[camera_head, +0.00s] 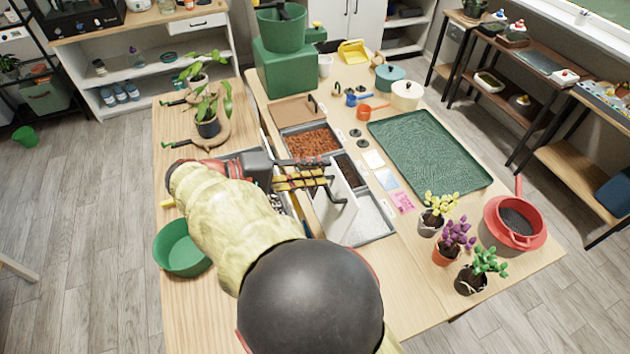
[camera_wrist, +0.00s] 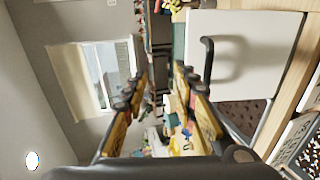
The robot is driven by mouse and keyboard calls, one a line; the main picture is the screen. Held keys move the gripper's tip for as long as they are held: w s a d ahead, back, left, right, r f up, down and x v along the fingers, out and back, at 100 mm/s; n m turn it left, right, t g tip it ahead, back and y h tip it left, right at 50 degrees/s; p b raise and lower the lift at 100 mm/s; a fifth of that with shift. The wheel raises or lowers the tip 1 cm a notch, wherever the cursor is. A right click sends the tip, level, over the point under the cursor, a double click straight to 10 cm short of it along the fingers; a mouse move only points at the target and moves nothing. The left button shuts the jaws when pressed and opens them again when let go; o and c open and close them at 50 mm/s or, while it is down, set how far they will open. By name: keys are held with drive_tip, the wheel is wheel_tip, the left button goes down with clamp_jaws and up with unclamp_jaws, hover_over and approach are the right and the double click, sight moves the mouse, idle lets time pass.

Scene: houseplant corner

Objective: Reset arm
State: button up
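My gripper (camera_head: 326,176) is over the row of bins in the middle of the table, at the end of my arm reaching from the bottom of the head view. In the wrist view its two yellow-padded fingers (camera_wrist: 160,90) stand apart with nothing held between them. A white panel (camera_head: 334,216) with a black handle is just beyond and below the fingers. The panel (camera_wrist: 260,60) also shows at the right of the wrist view, beside the fingers. My fingers partly hide it in the head view, and I cannot tell whether they touch it.
Bins of brown bark chips (camera_head: 310,142) and other material surround the panel. A green tray (camera_head: 428,150), small potted plants (camera_head: 455,238) and a red pot (camera_head: 516,225) stand to the right. A green bowl (camera_head: 181,249) is at the left. A potted plant (camera_head: 208,127) stands behind.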

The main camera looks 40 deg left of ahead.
drive_tip(key=shift+r, duration=0.45)
idle(0.3)
drive_tip(key=s+d+f+n+g+y, duration=0.2)
drive_tip(key=s+f+n+g, duration=0.15)
drive_tip(key=f, duration=0.55)
drive_tip(key=d+f+g, duration=0.2)
drive_tip(key=d+g, duration=0.1)
drive_tip(key=d, duration=0.6)
drive_tip(key=d+r+m+y, duration=0.1)
drive_tip(key=d+r+m, duration=0.3)
drive_tip(key=d, duration=1)
drive_tip(key=s+d+r+m+y, duration=0.1)
drive_tip(key=d+r+m, duration=0.4)
drive_tip(key=d, duration=0.9)
drive_tip(key=s+d+r+m+y, duration=0.1)
drive_tip(key=d+r+m, duration=0.3)
drive_tip(key=d, duration=1)
drive_tip(key=m+y, duration=0.1)
drive_tip(key=m, duration=0.2)
drive_tip(key=shift+s+r+g+y, duration=0.25)
drive_tip(key=shift+r+g+y, duration=0.1)
drive_tip(key=shift+r+y, duration=0.05)
